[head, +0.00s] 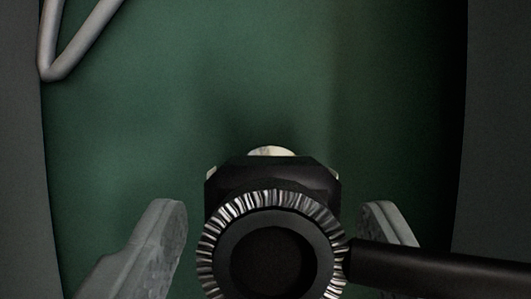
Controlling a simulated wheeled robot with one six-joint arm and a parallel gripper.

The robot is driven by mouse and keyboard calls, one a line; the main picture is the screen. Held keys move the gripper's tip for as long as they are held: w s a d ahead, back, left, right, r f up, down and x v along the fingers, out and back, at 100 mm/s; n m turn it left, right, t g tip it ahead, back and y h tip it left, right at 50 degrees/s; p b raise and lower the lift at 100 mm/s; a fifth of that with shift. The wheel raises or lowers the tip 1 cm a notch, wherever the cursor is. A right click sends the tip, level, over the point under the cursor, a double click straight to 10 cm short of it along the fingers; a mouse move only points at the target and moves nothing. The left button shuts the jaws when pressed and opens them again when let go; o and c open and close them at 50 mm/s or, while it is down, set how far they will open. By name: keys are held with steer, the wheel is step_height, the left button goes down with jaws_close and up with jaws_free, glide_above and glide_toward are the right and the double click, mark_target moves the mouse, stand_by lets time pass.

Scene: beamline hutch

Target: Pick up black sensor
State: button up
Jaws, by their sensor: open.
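The black sensor (272,180) shows at the bottom middle of the head view. It has a black block-like body, a round black face ringed by a ridged silvery band, and a pale rounded piece at its far end. A black rod or cable runs from its right side to the right picture edge. My gripper (275,225) is open, with one grey finger on each side of the sensor. A gap shows between the left finger and the sensor. The right finger is partly hidden behind the black rod. The sensor's lower part is cut off by the picture edge.
A dark green surface (250,80) lies behind the sensor and is bare around it. Grey borders (500,120) run along the left and right sides. A bent pale metal rod (75,45) shows at the upper left.

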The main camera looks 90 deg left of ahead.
steer(key=x, duration=0.2)
steer(key=shift+d+f, duration=0.15)
steer(key=shift+f, duration=0.1)
steer(key=c, duration=1.1)
steer(key=shift+c, duration=0.2)
step_height(320, 180, up, 18)
